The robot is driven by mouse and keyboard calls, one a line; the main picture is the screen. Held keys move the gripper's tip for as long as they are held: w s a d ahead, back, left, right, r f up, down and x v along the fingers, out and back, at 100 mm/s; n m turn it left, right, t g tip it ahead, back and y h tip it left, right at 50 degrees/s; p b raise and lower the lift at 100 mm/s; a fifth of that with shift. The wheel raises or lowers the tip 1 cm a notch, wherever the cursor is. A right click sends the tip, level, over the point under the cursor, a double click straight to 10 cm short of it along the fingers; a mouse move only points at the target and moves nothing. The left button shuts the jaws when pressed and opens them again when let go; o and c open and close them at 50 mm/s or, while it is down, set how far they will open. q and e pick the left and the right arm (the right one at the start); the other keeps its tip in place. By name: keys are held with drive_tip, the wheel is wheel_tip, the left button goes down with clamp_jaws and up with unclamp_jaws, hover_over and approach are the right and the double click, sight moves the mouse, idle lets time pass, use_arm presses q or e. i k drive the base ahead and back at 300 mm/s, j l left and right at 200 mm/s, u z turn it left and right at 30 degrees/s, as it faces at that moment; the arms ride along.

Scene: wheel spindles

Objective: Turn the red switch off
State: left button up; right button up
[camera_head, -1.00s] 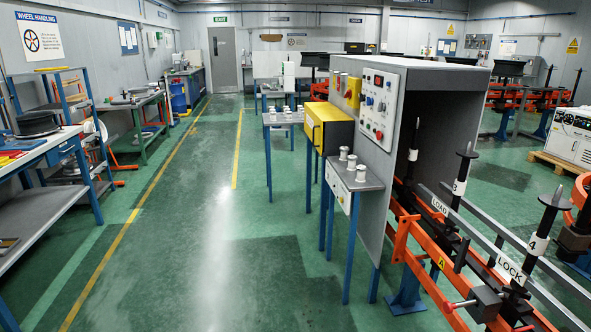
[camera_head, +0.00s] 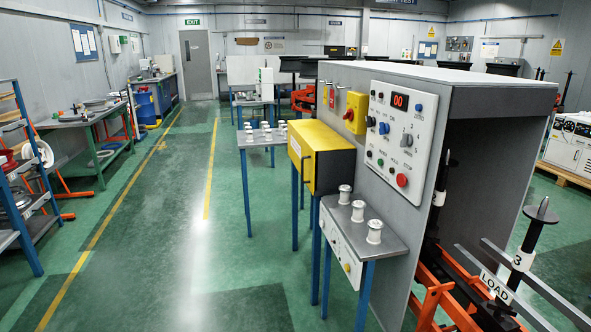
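A red rotary switch (camera_head: 349,115) sits on a yellow box (camera_head: 355,112) on the side of the grey cabinet (camera_head: 470,85). Its exact position is too small to tell. To its right is a white control panel (camera_head: 402,133) with a lit red display reading 00 (camera_head: 400,101), blue and black knobs, and a red button (camera_head: 402,180) at its lower right. Neither of my grippers shows in the head view.
A small table with white spools (camera_head: 362,239) stands in front of the cabinet, beside a yellow box on legs (camera_head: 322,150). An orange rail frame (camera_head: 445,300) is at the lower right. The green floor (camera_head: 150,250) on the left is open.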

sight(348, 115)
drive_tip(key=i+j+z, duration=0.1)
drive_tip(key=i+z, duration=0.25)
drive_tip(key=i+j+z, duration=0.5)
drive_tip(key=i+z, duration=0.15)
drive_tip(key=i, duration=0.1)
